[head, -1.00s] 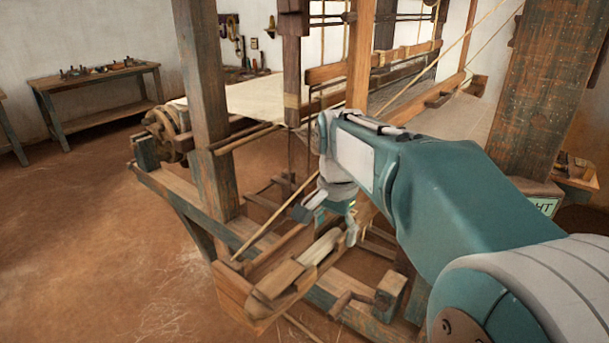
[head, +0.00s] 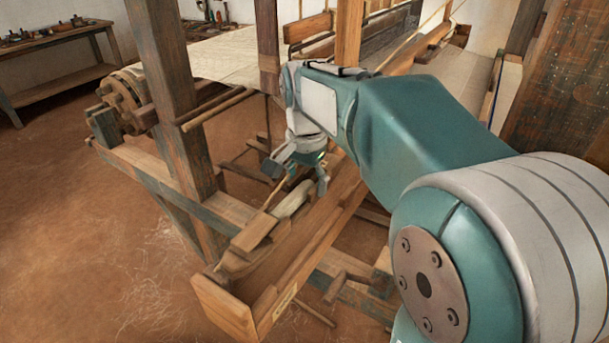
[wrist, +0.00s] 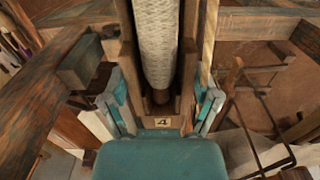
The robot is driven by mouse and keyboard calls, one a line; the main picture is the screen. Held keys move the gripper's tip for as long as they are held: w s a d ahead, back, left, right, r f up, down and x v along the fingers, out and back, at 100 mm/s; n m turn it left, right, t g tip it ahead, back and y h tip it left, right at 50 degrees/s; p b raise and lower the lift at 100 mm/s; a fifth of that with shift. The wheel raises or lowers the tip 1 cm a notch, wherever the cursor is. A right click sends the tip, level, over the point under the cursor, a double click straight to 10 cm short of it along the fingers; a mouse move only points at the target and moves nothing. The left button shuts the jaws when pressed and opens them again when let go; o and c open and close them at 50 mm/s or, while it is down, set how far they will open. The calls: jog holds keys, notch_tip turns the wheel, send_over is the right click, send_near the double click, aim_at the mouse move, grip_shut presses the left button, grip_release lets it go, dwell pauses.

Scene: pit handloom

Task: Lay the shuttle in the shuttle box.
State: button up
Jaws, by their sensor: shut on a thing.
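The shuttle (head: 254,236) is a long wooden boat shape with pale yarn in its hollow. My gripper (head: 298,180) is shut on it near its far part, from above. In the wrist view my gripper's fingers (wrist: 162,105) stand on both sides of the shuttle; the pale yarn (wrist: 158,45) and a small tag with a 4 show between them. The shuttle box (head: 223,307) is a long open wooden trough. The shuttle lies lengthwise over or within it, roughly parallel to its long wall. I cannot tell whether the shuttle touches the box floor.
Loom posts (head: 160,80) stand to the left and behind my arm, with a stretched pale cloth (head: 225,55) beyond. Low beams and a wooden peg (head: 338,287) lie right of the box. The earth floor (head: 80,220) at left is open.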

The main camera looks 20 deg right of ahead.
aim_at(306, 222)
jog(key=shift+f, duration=3.7)
jog(key=o, duration=1.1)
jog(key=shift+o, duration=0.2)
jog(key=shift+r, duration=4)
